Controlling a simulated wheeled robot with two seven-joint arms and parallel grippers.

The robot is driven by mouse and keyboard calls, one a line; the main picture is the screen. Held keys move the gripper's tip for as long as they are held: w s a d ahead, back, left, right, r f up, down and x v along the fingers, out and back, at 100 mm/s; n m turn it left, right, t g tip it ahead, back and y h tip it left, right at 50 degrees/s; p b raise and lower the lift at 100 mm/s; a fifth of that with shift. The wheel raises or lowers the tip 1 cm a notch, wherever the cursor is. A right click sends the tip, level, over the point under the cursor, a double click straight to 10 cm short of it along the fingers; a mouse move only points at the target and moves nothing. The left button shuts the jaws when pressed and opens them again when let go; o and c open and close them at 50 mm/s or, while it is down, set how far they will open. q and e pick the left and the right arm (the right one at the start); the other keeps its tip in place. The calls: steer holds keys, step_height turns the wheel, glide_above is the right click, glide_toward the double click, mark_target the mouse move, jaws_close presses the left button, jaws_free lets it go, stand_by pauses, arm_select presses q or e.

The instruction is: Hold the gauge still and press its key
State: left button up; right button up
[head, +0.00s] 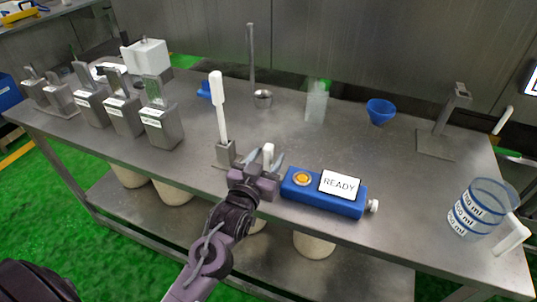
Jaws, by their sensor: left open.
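The gauge is a blue box (325,203) lying on the metal table near its front edge. Its top has a round yellow key (302,179) with a pale rim at the left and a white display (340,185) reading "READY". A pale knob (373,206) sticks out at its right end. My left gripper (265,160) is open just left of the gauge, apart from the key. A small white upright piece (268,154) shows between its fingers; I cannot tell whether it is between them or behind. My right gripper is not in view.
A white stick (218,105) stands in a grey holder (226,153) close behind my left gripper. Several grey labelled containers (161,127) line the left. A blue cup (380,111), a metal stand (436,140) and a clear jug (480,208) are behind and right.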

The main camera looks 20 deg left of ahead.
arm_select(q)
steer(key=shift+w, duration=0.75)
steer(key=shift+c, duration=0.4)
jaws_close()
steer(key=shift+s+f, duration=0.1)
steer(key=shift+f, duration=0.15)
